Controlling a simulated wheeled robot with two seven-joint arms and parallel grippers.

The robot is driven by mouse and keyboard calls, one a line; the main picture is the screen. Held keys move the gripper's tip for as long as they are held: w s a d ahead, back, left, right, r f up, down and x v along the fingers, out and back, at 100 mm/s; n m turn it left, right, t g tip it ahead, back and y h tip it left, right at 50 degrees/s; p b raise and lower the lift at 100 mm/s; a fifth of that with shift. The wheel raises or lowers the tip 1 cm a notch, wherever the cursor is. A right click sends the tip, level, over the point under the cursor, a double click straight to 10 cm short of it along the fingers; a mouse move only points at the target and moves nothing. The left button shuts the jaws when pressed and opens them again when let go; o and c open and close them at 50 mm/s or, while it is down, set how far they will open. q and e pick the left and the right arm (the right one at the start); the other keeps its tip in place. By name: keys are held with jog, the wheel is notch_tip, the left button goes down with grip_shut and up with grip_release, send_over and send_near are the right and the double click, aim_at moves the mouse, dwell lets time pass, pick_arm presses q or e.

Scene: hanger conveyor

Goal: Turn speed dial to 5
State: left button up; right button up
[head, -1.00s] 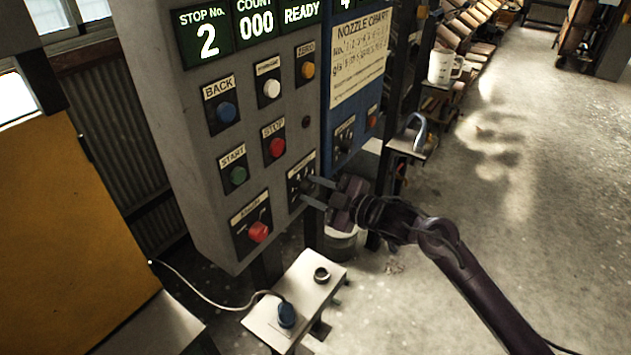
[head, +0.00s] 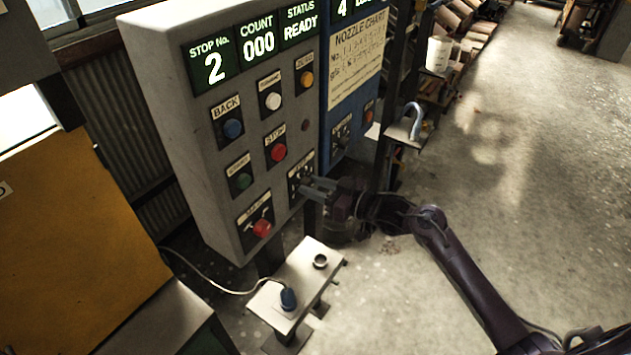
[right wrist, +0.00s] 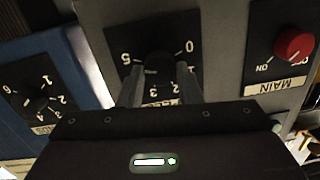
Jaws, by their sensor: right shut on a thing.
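The speed dial (right wrist: 158,66) is a black knob on a black plate with white numbers, low on the grey control panel (head: 171,75). In the right wrist view, 5 is at the plate's left, 0 at its right, and 3 and 2 show below the knob. My right gripper (right wrist: 159,80) is shut on the knob, one finger on each side. In the head view my right gripper (head: 309,187) reaches the dial plate (head: 301,170) from the right. The knob's pointer is too dark to read. My left gripper is out of view.
The red MAIN switch (right wrist: 294,46) sits close beside the dial. A blue panel (right wrist: 45,75) with a second numbered dial (right wrist: 36,100) adjoins. A small stand (head: 296,287) is below. Open floor (head: 520,210) lies to the right.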

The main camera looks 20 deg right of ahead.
jog(key=shift+m, duration=0.5)
jog(key=shift+f+p, duration=0.1)
jog(key=shift+p, duration=0.2)
jog(key=o, duration=1)
jog(key=shift+c, duration=0.2)
jog(key=b+v, duration=0.2)
jog(key=v, duration=0.6)
